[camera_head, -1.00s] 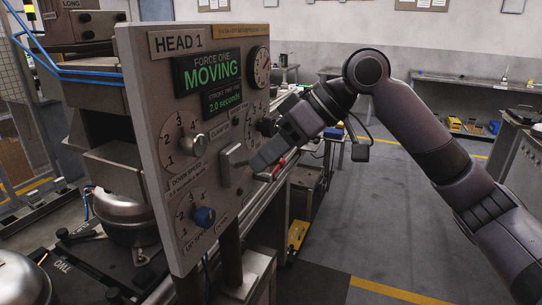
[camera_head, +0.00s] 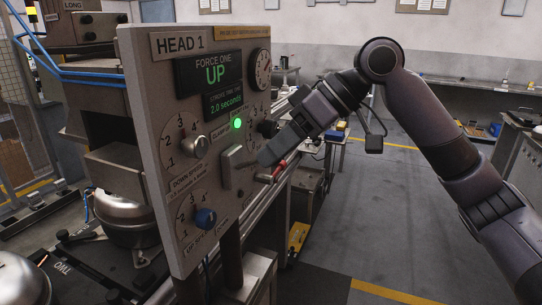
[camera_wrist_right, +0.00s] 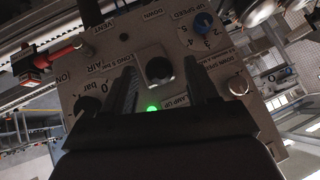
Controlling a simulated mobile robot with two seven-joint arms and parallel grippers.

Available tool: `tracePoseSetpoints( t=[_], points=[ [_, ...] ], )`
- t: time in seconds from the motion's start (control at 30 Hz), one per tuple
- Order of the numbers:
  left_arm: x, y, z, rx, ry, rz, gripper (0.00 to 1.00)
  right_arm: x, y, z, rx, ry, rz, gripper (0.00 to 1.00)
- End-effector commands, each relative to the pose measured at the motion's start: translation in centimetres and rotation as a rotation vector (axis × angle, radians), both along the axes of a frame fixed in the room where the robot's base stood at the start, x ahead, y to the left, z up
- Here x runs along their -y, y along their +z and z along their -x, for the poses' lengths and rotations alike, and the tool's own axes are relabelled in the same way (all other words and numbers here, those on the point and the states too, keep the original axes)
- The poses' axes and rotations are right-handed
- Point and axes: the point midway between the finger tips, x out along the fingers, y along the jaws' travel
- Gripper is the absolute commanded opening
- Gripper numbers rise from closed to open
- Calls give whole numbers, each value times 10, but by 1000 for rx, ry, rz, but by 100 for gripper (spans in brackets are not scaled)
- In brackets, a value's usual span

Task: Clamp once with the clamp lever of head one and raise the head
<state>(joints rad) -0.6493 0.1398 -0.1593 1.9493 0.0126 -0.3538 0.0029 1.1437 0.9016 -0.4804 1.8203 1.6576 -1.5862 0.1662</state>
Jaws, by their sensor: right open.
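The head one panel (camera_head: 150,110) stands at the left in the head view; its display (camera_head: 213,75) reads "FORCE ONE UP". A green lamp (camera_head: 237,123) is lit on it and also shows in the wrist view (camera_wrist_right: 152,107). The clamp lever (camera_head: 238,165) sits on a grey plate at the panel's right side. In the wrist view its dark end (camera_wrist_right: 159,70) lies between my fingers, below the "DOWN" label. My right gripper (camera_head: 264,157) is open, its fingers on either side of the lever; contact cannot be told. My left gripper is not in view.
A blue speed knob (camera_head: 204,217) and a grey knob (camera_head: 195,146) are on the panel. A red valve handle (camera_head: 279,168) sits close beyond the gripper. Silver compressors (camera_head: 132,222) stand at lower left. The floor at right is clear.

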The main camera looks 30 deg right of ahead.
Motion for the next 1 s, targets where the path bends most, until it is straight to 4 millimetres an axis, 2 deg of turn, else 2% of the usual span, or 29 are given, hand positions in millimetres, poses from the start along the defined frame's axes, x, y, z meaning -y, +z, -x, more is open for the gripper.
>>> tracePoseSetpoints(
  t=[0.2, 0.33, 1.0],
  points=[
    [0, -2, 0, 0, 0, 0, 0, 22, 25, 13, 1, -2, -1, 58],
    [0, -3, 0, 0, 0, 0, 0, 28, 32, 17, 0, -1, 0, 58],
    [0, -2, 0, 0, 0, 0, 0, 29, 34, 18, -1, 0, 0, 58]
  ],
)
